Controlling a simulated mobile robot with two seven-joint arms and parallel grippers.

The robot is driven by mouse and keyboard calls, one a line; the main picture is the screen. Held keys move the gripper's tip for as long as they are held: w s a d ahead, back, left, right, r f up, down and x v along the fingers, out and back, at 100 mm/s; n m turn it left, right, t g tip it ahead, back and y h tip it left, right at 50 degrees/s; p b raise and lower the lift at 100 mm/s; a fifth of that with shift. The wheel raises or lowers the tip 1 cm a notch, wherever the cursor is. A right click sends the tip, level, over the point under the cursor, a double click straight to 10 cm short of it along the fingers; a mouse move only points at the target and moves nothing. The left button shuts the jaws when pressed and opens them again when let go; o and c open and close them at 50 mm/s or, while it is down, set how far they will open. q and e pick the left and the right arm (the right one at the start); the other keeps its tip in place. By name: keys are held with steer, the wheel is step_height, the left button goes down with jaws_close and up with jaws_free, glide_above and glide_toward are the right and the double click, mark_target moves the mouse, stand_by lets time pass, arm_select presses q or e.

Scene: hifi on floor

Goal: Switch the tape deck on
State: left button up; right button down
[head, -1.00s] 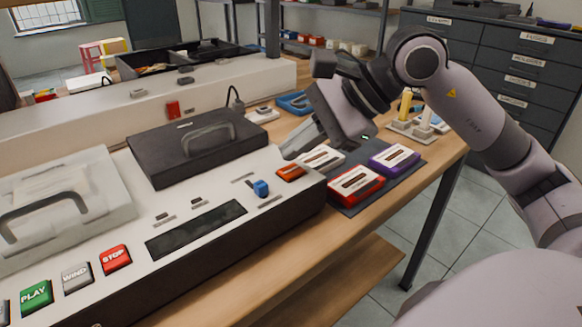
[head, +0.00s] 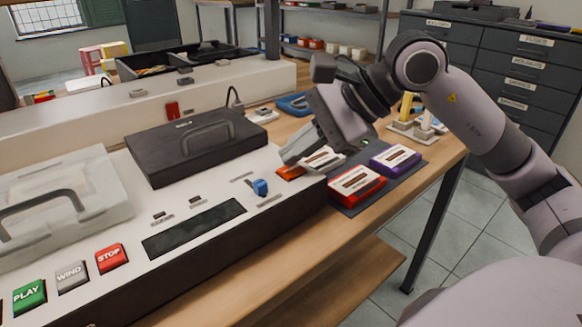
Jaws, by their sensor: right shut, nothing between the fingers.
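The tape deck (head: 150,262) is a long white-topped machine with dark sides, lying along the bench. Its green PLAY (head: 29,296), grey WIND (head: 72,276) and red STOP (head: 111,258) keys are at the lower left. A blue knob (head: 260,187) stands right of a dark display strip (head: 195,229). An orange switch (head: 288,173) sits at the deck's right end. My right gripper (head: 289,161) is shut and empty, its tips right at the orange switch and hiding part of it. I cannot tell whether they touch. My left gripper is not in view.
A dark mat (head: 407,172) right of the deck carries red (head: 356,186), purple (head: 395,159) and white cassettes (head: 323,158). A black lid with a handle (head: 160,153) and a clear cover (head: 100,190) sit on the deck. The bench's front edge is clear.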

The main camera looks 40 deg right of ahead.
mark_target(297, 170)
steer(key=shift+f+b, duration=0.4)
steer(key=shift+f, duration=0.05)
steer(key=shift+r, duration=0.15)
stand_by(0.3)
steer(key=shift+r+p, duration=0.8)
step_height(297, 170, up, 6)
steer(key=p, duration=0.5)
stand_by(0.3)
